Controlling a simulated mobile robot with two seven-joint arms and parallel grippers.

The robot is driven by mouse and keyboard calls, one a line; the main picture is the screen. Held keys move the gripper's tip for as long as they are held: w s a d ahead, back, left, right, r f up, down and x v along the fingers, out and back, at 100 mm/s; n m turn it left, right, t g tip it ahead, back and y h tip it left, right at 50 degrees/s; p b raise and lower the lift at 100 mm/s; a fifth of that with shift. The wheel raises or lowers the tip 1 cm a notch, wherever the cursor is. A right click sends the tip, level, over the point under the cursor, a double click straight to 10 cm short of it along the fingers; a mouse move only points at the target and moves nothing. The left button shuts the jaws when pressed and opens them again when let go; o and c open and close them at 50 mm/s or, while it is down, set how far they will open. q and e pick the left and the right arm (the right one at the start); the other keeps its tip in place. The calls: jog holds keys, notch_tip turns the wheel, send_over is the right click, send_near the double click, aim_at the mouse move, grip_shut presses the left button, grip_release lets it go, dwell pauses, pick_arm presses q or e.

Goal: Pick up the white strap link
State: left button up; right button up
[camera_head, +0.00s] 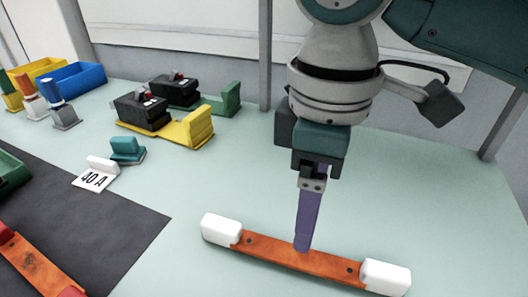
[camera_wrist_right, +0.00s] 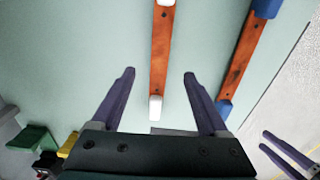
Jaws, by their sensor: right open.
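The white strap link (camera_head: 275,250) is a flat copper-orange bar with white end blocks. It lies on the pale green bench at the front of the head view. In the right wrist view the white strap link (camera_wrist_right: 161,55) runs between my right fingers, with clear space on both sides. My right gripper (camera_head: 303,247) points down over the bar's middle and hides a little of it. Its fingers are spread in the wrist view (camera_wrist_right: 159,73) and hold nothing. My left gripper (camera_wrist_right: 264,140) shows only at the wrist view's lower right edge, its purple fingers apart and empty.
A blue-ended strap link (camera_wrist_right: 240,60) lies parallel, nearby. A "40 A" tag (camera_head: 97,178), black breakers (camera_head: 140,110) and a blue bin (camera_head: 75,78) stand farther back. Bench right of my gripper is clear.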

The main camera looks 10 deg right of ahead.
aim_at(297, 256)
jog(key=f, duration=0.4)
jog(key=shift+a+b, duration=0.25)
jog(key=shift+b, duration=0.1)
notch_tip(297, 256, down, 6)
jog(key=shift+w+r+b, duration=0.1)
jog(key=shift+r+b, duration=0.1)
jog(key=shift+b, duration=0.4)
pick_arm(q)
jog(key=shift+s+a+f, duration=0.1)
jog(key=shift+a+f, duration=0.15)
jog(key=shift+f, duration=0.25)
jog(key=shift+a+f, duration=0.2)
jog(key=shift+f, duration=0.3)
pick_arm(e)
jog(key=shift+c, duration=0.4)
jog(key=c, duration=0.4)
grip_shut()
